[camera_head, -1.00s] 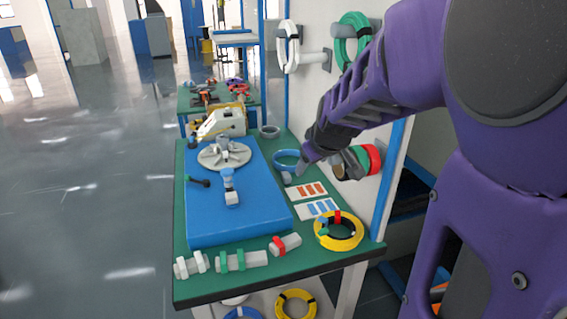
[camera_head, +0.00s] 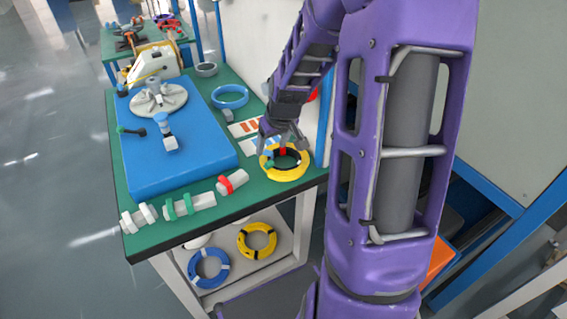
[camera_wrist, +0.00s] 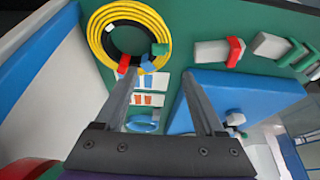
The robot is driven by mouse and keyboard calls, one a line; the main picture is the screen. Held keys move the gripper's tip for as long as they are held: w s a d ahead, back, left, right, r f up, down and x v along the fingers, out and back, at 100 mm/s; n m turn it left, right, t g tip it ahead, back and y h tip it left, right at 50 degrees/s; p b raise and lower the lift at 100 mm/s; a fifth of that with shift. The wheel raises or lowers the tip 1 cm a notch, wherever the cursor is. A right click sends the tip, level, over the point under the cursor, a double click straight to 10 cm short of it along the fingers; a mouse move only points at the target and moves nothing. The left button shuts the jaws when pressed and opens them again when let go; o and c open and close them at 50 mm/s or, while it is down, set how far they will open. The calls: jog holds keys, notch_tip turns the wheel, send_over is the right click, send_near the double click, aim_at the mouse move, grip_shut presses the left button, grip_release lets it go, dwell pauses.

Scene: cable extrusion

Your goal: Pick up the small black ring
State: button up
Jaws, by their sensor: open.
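A small black ring (camera_head: 289,165) appears to lie inside the yellow cable coil (camera_head: 284,176) near the front right corner of the green table. In the wrist view, a black arc (camera_wrist: 122,23) shows along the inner edge of the yellow coil (camera_wrist: 97,42); its lower part is unclear. Small red, blue and green clips sit on the coil. My gripper (camera_head: 281,138) is open and empty, above the coil's far side. In the wrist view, the fingers (camera_wrist: 157,73) are apart, with the coil beyond the fingertips, mostly toward the left one.
A blue board (camera_head: 185,165) fills the table's left. Grey connectors with white, green and red rings (camera_head: 203,201) line the front edge. A blue ring (camera_head: 230,96) and a grey ring (camera_head: 206,69) lie farther back. The wall panel (camera_head: 243,45) stands close on the right.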

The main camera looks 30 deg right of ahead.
aim_at(268, 161)
jog(key=x, duration=0.4)
jog(key=shift+w+f+b, duration=0.15)
jog(key=shift+f+b, duration=0.15)
jog(key=shift+b, duration=0.05)
jog(key=x, duration=0.2)
jog(key=b+x, duration=0.1)
jog(key=x, duration=0.1)
jog(key=shift+s+f, duration=0.25)
jog(key=shift+w+f, duration=0.25)
jog(key=shift+f, duration=0.2)
grip_shut()
jog(key=shift+r, duration=0.1)
